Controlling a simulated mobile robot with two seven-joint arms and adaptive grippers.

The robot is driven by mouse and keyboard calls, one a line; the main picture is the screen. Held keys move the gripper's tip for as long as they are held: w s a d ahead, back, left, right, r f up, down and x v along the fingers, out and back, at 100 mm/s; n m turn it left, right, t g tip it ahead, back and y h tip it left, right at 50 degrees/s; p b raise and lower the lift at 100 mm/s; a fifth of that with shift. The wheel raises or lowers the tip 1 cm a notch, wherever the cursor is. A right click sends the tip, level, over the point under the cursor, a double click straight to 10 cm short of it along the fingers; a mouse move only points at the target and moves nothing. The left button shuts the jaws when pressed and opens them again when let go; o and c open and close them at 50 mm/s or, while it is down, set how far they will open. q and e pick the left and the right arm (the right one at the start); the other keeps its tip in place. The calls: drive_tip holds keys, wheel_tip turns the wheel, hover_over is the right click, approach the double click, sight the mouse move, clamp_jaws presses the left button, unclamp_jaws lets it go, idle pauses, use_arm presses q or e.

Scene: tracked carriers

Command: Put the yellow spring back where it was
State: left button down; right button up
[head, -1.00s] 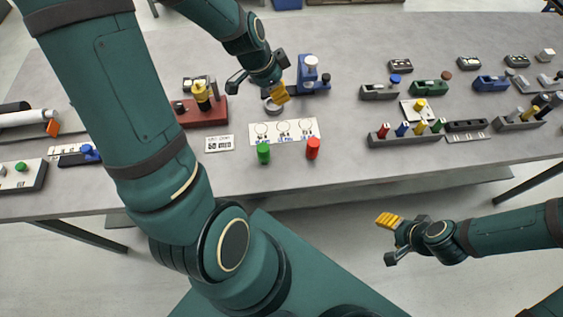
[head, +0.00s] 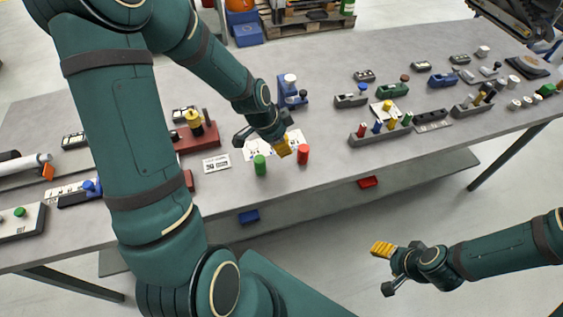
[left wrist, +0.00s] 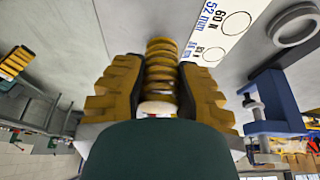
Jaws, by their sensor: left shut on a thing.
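My left gripper (head: 283,148) is shut on the yellow spring (left wrist: 160,68), which shows between the ridged yellow finger pads in the left wrist view. In the head view the spring is hidden by the gripper. The gripper is over the white card with printed circles (head: 297,136), which also shows in the left wrist view (left wrist: 213,35). A green spring (head: 260,165) and a red spring (head: 303,154) stand upright at the card's front edge, either side of the gripper. My right gripper (head: 383,252) is beyond the table's front edge; its finger gap is not clear.
A blue press (head: 288,94) stands behind the card. A red fixture (head: 200,135) and a small printed label (head: 216,163) are at left. A grey block with coloured pegs (head: 378,135) is at right. The grey table (head: 335,170) is clear in front of it.

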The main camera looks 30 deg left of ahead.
use_arm(q)
wheel_tip(320, 180, down, 3)
drive_tip(key=shift+w+r, duration=0.1)
drive_tip(key=shift+r, duration=0.05)
drive_tip(key=shift+f, duration=0.5)
drive_tip(key=shift+f+b, duration=0.35)
drive_tip(key=shift+f, duration=1.15)
drive_tip(key=shift+f, duration=0.1)
drive_tip(key=c, duration=0.8)
unclamp_jaws()
drive_tip(key=shift+c, duration=0.2)
